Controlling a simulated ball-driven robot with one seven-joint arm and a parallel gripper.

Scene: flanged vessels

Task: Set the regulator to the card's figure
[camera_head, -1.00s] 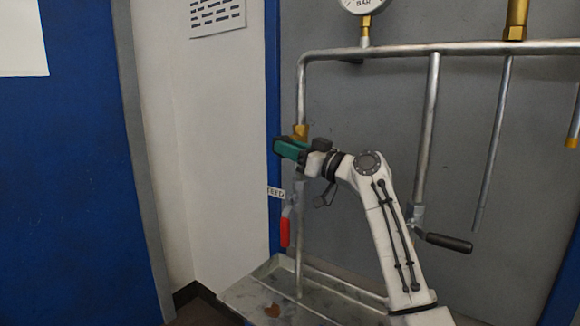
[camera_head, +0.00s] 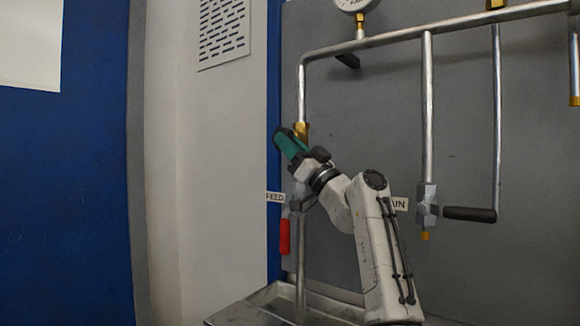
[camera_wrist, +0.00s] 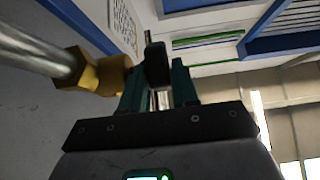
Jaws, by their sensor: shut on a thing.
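My gripper (camera_head: 285,140) is at the brass fitting (camera_head: 301,130) on the left vertical pipe. In the wrist view its teal fingers (camera_wrist: 157,88) are shut on a black knob (camera_wrist: 157,65), beside the brass body (camera_wrist: 98,75). I take this knob to be the regulator's; any marks on it cannot be read. The pressure gauge (camera_head: 354,4) is cut off by the top edge of the head view, so its reading is hidden. A white sheet (camera_head: 28,48) at upper left may be the card; no figure shows on it.
A red-handled valve (camera_head: 285,236) sits below the FEED label (camera_head: 275,198). A black lever (camera_head: 468,214) sticks out right of my arm. A label ending in "UN" (camera_head: 400,203) is partly hidden by my arm. A metal tray (camera_head: 250,312) lies below.

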